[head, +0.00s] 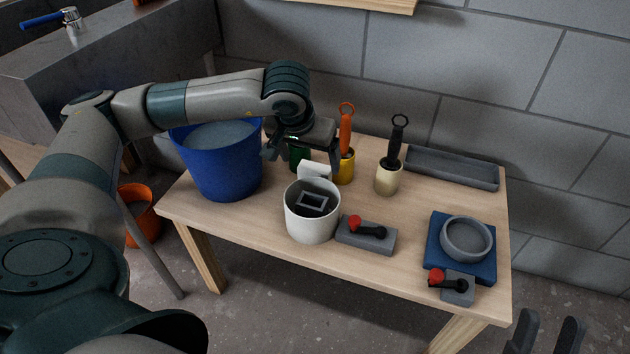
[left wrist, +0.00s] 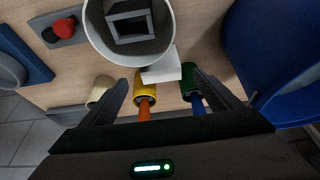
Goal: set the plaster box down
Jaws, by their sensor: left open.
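The plaster box, a small white box (head: 315,171), shows just behind the rim of the white bucket (head: 312,222). Its lower part is hidden there by the bucket. In the left wrist view the white box (left wrist: 162,66) lies by the bucket rim, between the yellow and green pots; I cannot tell if it touches them. My left gripper (head: 304,160) is above the box, pointing down, with its fingers (left wrist: 158,92) spread wide and nothing between them. My right gripper (head: 545,332) shows only its two fingertips at the lower right, apart and empty.
A blue bucket (head: 218,178) stands left. Brushes in yellow (head: 344,168) and cream (head: 388,180) pots stand behind. Grey blocks with red knobs (head: 366,240) (head: 458,289), a grey ring (head: 467,240) on a blue slab, and a grey tray (head: 452,168) are right. The table's middle right is clear.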

